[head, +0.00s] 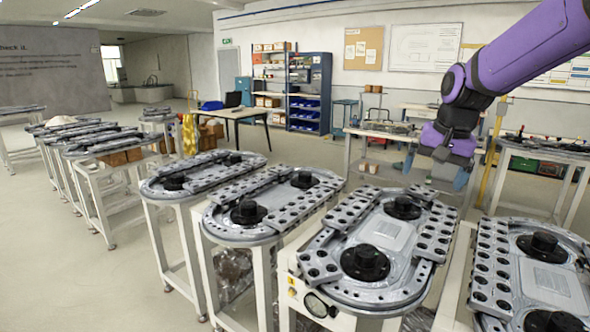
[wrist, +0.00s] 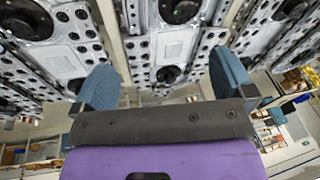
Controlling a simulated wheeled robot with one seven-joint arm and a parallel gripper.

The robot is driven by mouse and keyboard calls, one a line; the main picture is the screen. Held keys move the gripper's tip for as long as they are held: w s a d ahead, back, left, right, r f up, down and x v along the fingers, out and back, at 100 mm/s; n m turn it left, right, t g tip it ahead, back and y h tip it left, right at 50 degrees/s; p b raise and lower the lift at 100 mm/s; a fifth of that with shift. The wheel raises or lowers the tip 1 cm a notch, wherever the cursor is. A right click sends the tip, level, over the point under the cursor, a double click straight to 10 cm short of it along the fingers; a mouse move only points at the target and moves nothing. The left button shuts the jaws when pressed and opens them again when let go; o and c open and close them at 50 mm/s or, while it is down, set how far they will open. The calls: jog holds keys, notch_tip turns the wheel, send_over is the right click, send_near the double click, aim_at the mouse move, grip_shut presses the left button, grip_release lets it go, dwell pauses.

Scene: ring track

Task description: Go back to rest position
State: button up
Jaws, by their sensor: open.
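My purple arm reaches in from the upper right in the head view. My gripper (head: 436,172) hangs above the far end of a grey ring track (head: 330,262) and points down. Its two blue fingers are apart with nothing between them. In the wrist view my gripper (wrist: 160,85) also shows open and empty, with several ring tracks beyond it. The track below carries black round hubs (head: 365,262) and grey blocks with rows of holes (head: 436,232). I see clear air between the fingers and the track in the wrist view.
Several more ring tracks on white stands line up to the left, such as one (head: 200,178), and another (head: 535,275) is at the right. A workbench (head: 385,133) and a blue shelf (head: 310,92) stand behind. Open floor (head: 150,290) lies at the lower left.

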jog(key=s+d+r+n+t, duration=0.1)
jog(key=s+n, duration=0.1)
jog(key=s, duration=1.1)
jog(key=s+d+r+n+t+h, duration=0.1)
jog(key=s+n, duration=0.1)
jog(key=s, duration=1.1)
jog(key=shift+s+n+t, duration=0.3)
jog(key=shift+s, duration=0.1)
jog(key=shift+c, duration=0.5)
